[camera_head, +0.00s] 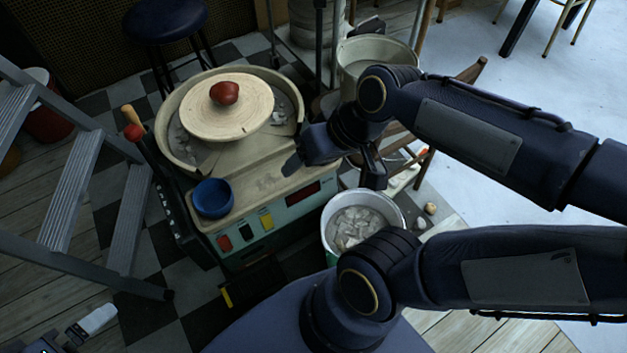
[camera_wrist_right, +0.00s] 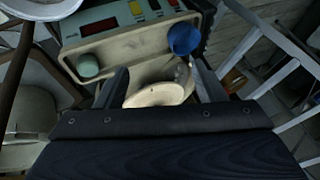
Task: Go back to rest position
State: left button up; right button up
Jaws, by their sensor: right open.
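My right gripper (camera_head: 332,168) is open, with its two fingers spread and nothing between them. It hangs over the right side of the pottery wheel machine, above and beside the control panel. In the right wrist view the open fingers (camera_wrist_right: 163,82) frame part of the machine and the pale wheel disc (camera_wrist_right: 158,95). My right arm comes in from the right and folds back on itself.
The wheel head (camera_head: 245,112) carries a dark red lump (camera_head: 225,93). A blue bowl (camera_head: 213,198) stands on the machine's near left corner. A bucket of grey chunks (camera_head: 352,228) stands right of it. A metal stepladder (camera_head: 78,190) is at left, a stool (camera_head: 165,20) behind.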

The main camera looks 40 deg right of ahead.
jog(key=shift+t, duration=0.4)
jog(key=s+a, duration=0.1)
jog(key=s, duration=0.1)
jog(key=s+a, duration=0.1)
jog(key=s, duration=0.1)
jog(key=shift+a+f, duration=0.3)
jog(key=shift+f, duration=0.05)
jog(key=shift+r, duration=0.1)
notch_tip(320, 180, up, 30)
jog(key=p, duration=3)
jog(key=shift+s, duration=0.1)
